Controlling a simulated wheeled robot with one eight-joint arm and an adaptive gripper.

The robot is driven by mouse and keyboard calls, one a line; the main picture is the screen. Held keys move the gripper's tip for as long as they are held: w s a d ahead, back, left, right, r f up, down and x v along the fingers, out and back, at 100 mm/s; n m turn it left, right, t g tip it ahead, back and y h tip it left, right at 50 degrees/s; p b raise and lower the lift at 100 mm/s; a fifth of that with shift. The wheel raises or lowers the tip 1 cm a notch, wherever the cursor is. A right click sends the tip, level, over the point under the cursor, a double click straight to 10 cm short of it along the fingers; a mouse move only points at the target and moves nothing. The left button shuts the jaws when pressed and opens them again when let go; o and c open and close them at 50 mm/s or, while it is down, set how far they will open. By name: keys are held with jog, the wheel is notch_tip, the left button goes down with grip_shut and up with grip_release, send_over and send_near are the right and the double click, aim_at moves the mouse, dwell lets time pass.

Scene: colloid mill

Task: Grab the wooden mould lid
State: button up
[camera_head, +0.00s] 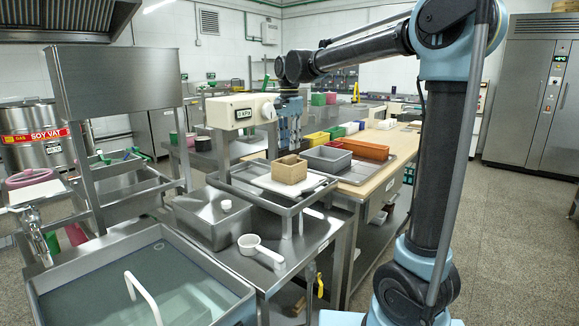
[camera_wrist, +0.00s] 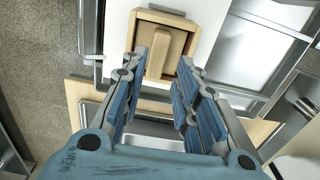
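The wooden mould (camera_head: 289,172) is a small box on a white board in the steel press frame. In the wrist view it shows near the top centre (camera_wrist: 140,30). The wooden lid (camera_wrist: 157,51) appears inside the mould's walls, with a raised bar along it; its edges are partly hidden by my fingers. My gripper (camera_head: 289,128) hangs upright above the mould. In the wrist view my gripper (camera_wrist: 160,75) has its two blue fingers spread apart with nothing between them. The fingertips point toward the lid, apart from it as far as I can tell.
A press head reading 0 kPa (camera_head: 240,111) stands just left of my gripper. A steel pan (camera_head: 212,222) and a white scoop (camera_head: 260,248) lie in front. Colourful bins, including an orange one (camera_head: 365,149), stand on the table to the right. A water basin (camera_head: 150,285) is at the front left.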

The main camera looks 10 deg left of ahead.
aim_at(290, 156)
jog(key=shift+s+f, duration=0.1)
jog(key=shift+f, duration=2.6)
grip_shut()
